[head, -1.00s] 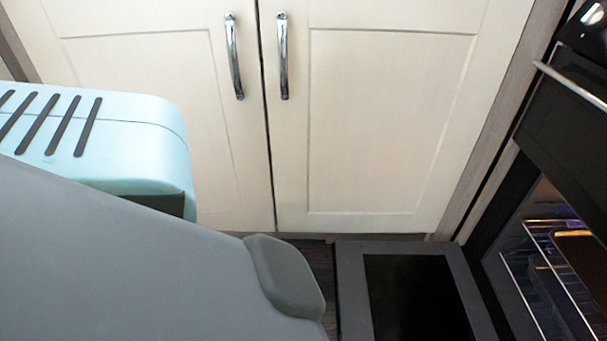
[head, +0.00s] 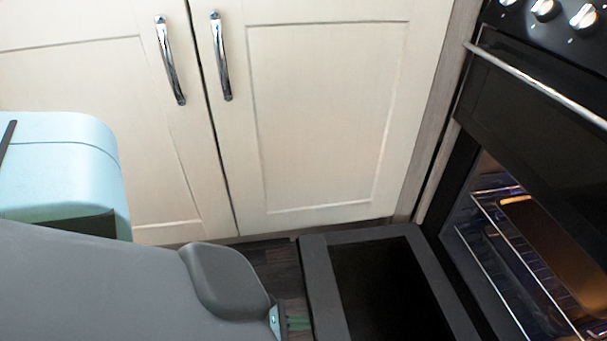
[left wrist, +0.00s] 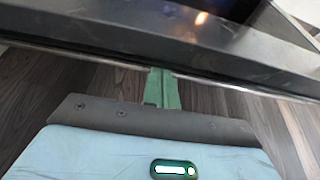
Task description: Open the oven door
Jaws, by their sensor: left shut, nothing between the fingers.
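The oven door (head: 325,285) hangs folded down, roughly flat, in front of the lit oven cavity (head: 500,240) in the head view. Its dark glass panel faces up. My left gripper (head: 300,324) shows only as a bit of green finger beside the door's left edge; my grey arm hides the rest. In the left wrist view, the green fingers of my left gripper (left wrist: 160,75) are shut and empty. Their tips reach the near edge of the oven door (left wrist: 100,38); I cannot tell whether they touch it. My right gripper is in neither view.
Wire racks (head: 535,270) and a brown tray (head: 550,235) are inside the oven. An upper black door with a metal bar handle (head: 540,85) is above it, with knobs (head: 545,8) higher. Cream cupboard doors (head: 320,110) stand behind. A narrow strip of wood floor (head: 280,270) shows.

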